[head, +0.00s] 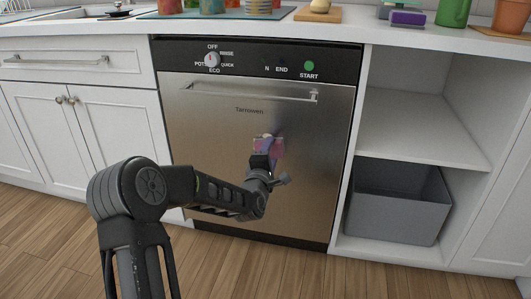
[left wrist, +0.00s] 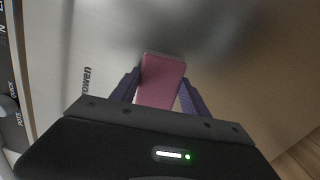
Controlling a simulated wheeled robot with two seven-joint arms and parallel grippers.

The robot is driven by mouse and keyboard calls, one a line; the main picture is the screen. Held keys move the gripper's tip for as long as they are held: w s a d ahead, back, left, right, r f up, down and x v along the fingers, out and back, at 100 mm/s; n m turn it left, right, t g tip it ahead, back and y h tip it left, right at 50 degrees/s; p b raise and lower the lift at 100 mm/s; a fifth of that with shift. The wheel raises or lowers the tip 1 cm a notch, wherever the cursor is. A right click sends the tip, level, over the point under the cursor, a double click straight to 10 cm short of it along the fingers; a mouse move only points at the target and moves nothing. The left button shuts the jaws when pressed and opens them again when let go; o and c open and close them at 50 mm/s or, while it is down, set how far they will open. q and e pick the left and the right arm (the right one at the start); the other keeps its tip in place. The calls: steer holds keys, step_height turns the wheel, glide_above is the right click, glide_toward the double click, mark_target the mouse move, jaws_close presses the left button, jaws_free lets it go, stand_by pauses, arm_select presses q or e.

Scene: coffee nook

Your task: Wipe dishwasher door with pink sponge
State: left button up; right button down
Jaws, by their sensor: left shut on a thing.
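The dishwasher door (head: 215,130) is a brushed steel panel with a horizontal bar handle near its top. It is closed and upright. My left gripper (head: 266,147) is in front of the middle-right part of the door, below the handle. It is shut on the pink sponge (head: 277,149). In the left wrist view the sponge (left wrist: 161,82) is held between the two dark fingers, its far end toward the steel door (left wrist: 225,65). I cannot tell whether the sponge touches the door. My right gripper is not in view.
A black control panel (head: 260,59) with a dial runs above the door. To the right is an open white shelf (head: 420,125) with a grey bin (head: 398,203) below. White cabinets (head: 83,125) stand left. The countertop holds a purple sponge-like block (head: 407,18), pots and a green mat.

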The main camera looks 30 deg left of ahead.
arm_select(q)
steer(key=shift+w+d, duration=0.2)
steer(key=shift+d, duration=0.3)
steer(key=shift+w+d, duration=0.2)
steer(key=shift+d, duration=0.25)
steer(key=shift+r, duration=0.1)
steer(key=shift+d+r+p, duration=0.1)
steer(key=shift+r+p, duration=0.2)
steer(key=shift+r, duration=0.45)
